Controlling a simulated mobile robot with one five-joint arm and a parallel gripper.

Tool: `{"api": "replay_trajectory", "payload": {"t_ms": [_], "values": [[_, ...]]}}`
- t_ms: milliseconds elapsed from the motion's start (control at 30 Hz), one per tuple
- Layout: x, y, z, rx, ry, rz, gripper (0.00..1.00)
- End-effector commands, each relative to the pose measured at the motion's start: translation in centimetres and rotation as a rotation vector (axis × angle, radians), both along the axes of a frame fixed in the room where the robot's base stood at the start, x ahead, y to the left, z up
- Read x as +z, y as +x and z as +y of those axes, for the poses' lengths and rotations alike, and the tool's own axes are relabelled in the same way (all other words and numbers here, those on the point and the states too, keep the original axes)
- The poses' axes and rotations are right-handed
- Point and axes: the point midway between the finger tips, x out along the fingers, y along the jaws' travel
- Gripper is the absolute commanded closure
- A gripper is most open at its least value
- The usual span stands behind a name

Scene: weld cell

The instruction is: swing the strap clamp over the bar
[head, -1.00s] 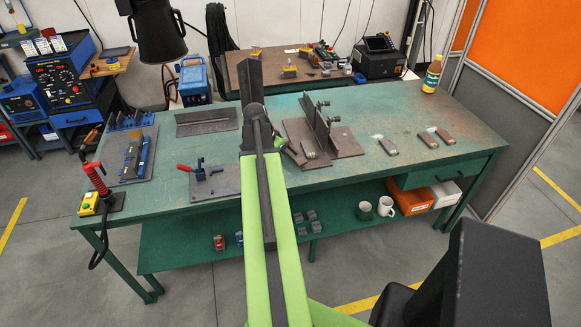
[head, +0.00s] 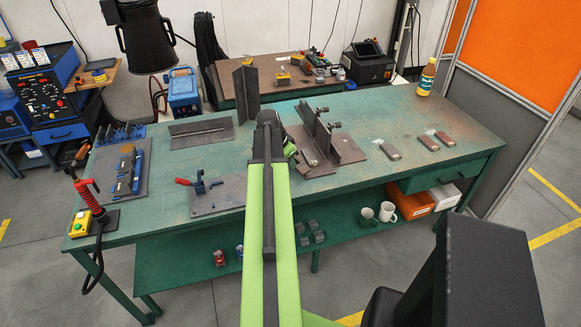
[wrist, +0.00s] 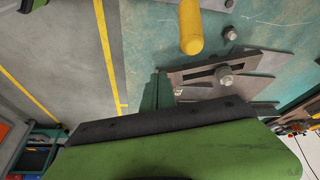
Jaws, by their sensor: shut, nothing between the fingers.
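The strap clamp (wrist: 200,77) is a dark slotted strap in the wrist view. A bolt with a nut stands through its slot, and it lies above steel pieces at the bench. I cannot clearly tell the bar apart from these pieces. In the head view, my gripper (head: 291,150) is mostly hidden behind my arm, just left of the steel fixture plate (head: 347,152) with uprights and bolts. It is shut and empty. Whether it touches the strap clamp is hidden.
A yellow cylinder (wrist: 190,27) stands close to the strap clamp in the wrist view. A red-handled clamp (head: 199,184) and a blue fixture (head: 126,172) are to the left on the bench. Loose metal blocks (head: 428,142) lie to the right.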

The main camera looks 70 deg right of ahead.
Motion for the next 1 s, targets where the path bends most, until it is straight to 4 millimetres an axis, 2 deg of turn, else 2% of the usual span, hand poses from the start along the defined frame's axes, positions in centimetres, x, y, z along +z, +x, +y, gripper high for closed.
{"api": "replay_trajectory", "payload": {"t_ms": [33, 200, 333, 433, 767, 1000], "values": [[-1.8, -0.2, -0.4, -0.001, 0.000, 0.000, 1.00], [-5.2, -0.8, -1.5, -0.001, 0.000, 0.000, 1.00], [-7.0, -1.2, -2.2, -0.001, 0.000, 0.000, 1.00], [-7.5, -1.4, -2.5, -0.001, 0.000, 0.000, 1.00], [-7.2, -1.5, -2.5, 0.000, 0.000, 0.000, 1.00], [-7.3, -0.8, -2.4, 0.057, 0.001, -0.001, 1.00]]}}
